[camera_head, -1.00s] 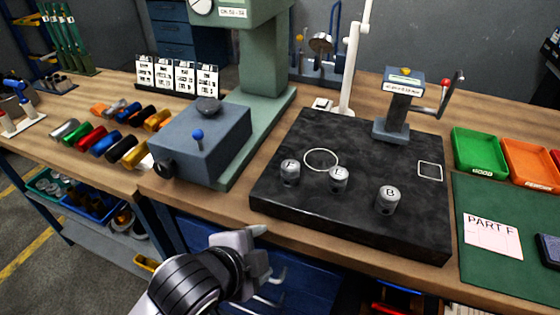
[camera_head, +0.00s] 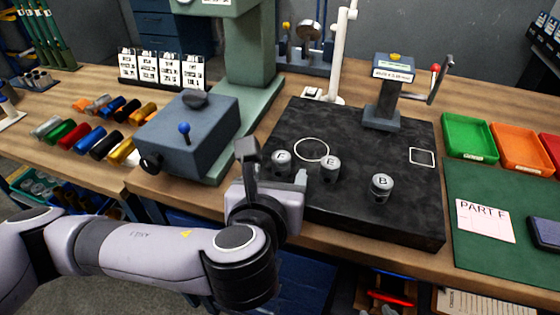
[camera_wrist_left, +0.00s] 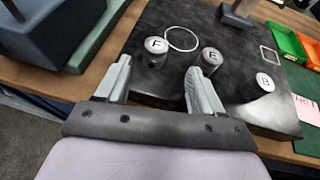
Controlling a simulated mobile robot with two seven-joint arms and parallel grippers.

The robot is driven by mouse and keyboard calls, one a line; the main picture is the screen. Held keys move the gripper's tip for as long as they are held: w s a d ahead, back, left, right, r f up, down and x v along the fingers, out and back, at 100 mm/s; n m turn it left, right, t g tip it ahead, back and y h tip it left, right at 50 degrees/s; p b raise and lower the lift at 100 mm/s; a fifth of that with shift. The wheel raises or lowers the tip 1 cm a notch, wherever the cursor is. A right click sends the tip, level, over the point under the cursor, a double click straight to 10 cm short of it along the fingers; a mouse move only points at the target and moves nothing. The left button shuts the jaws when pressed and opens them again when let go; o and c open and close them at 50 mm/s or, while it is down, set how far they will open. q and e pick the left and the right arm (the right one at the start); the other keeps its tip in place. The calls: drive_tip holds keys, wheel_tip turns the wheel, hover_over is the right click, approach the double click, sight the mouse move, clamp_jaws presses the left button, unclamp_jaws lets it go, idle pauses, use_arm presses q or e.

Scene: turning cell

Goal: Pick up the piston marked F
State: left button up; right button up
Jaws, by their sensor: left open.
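The piston marked F (camera_head: 281,159) stands upright on the black surface plate, at its left front. In the left wrist view, piston F (camera_wrist_left: 156,46) lies beyond and between my open fingers, nearer the left one. The piston marked E (camera_head: 330,167) stands just right of it and also shows in the wrist view (camera_wrist_left: 209,59). The piston marked B (camera_head: 381,187) is farther right. My left gripper (camera_head: 273,165) is open and empty, at the plate's front-left edge before piston F. In the wrist view my left gripper (camera_wrist_left: 158,84) touches no piston that I can see. My right gripper is not in view.
The black surface plate (camera_head: 400,219) has a white circle and a white square on it. A blue-grey machine block (camera_head: 190,135) with a lever stands left. A measuring stand (camera_head: 383,105) stands at the back. Green and orange trays (camera_head: 470,137) and a PART F card (camera_head: 485,221) are right.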

sight(280, 161)
use_arm(q)
drive_tip(key=shift+a+p+x, duration=0.15)
drive_tip(key=shift+p+x, duration=0.05)
drive_tip(key=shift+x, duration=1.55)
drive_tip(key=shift+a+p+x, duration=0.15)
drive_tip(key=shift+p+x, duration=0.05)
drive_tip(key=shift+x, duration=1.55)
drive_tip(key=shift+r, duration=0.1)
drive_tip(key=c, duration=1.1)
drive_tip(key=shift+c, duration=0.5)
drive_tip(key=shift+r, duration=0.1)
